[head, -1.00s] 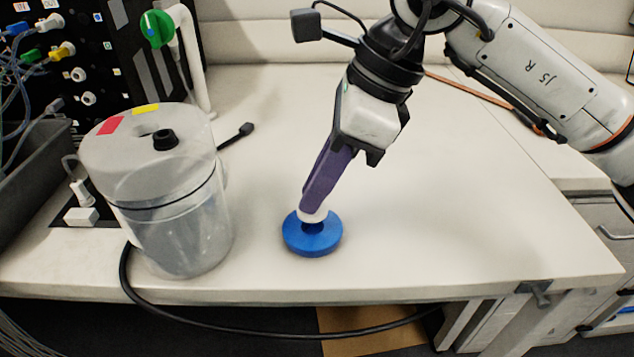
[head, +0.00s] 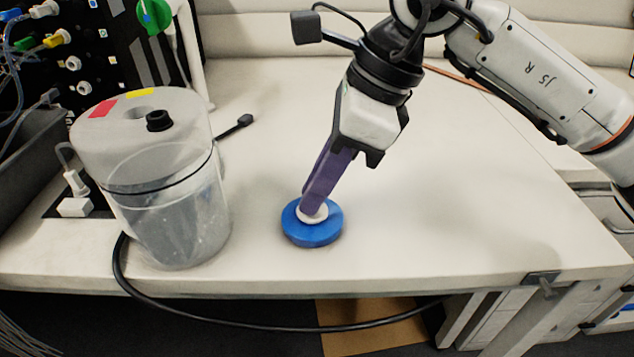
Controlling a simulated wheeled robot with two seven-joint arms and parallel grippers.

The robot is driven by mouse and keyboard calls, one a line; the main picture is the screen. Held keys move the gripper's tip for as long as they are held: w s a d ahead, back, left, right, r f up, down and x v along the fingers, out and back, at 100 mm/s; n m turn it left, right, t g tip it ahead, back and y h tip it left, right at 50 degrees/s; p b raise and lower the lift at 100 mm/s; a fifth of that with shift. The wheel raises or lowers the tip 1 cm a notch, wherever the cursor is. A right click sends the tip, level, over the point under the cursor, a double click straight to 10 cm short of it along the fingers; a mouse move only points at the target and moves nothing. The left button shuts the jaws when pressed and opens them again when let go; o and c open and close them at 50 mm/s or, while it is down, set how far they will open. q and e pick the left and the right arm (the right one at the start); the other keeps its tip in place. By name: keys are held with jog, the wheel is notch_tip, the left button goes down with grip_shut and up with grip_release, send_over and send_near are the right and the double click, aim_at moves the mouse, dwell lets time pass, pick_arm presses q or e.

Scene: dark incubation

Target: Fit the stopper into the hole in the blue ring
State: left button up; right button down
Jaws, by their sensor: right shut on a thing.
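The blue ring (head: 312,236) lies flat on the white table, right of the clear canister. The white stopper (head: 314,217) is at the ring's centre, over its hole; its rim looks level with or just above the ring's top. How deep it sits in the hole is hidden. My right gripper (head: 313,207), with purple fingers, comes down tilted from the upper right and is shut on the stopper. My left gripper is out of view.
A clear canister (head: 168,215) with a black-capped lid stands at the left. A black cable (head: 235,325) hangs past the front edge. A panel with coloured plugs (head: 75,60) is at the back left. The table (head: 480,220) is clear to the right.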

jog(key=shift+f+b, duration=0.3)
jog(key=shift+f, duration=0.1)
jog(key=c, duration=1.7)
grip_release()
jog(key=shift+r, duration=0.1)
jog(key=p+v, duration=0.1)
jog(key=v, duration=0.9)
jog(key=shift+s+r, duration=0.1)
jog(key=shift+r, duration=0.05)
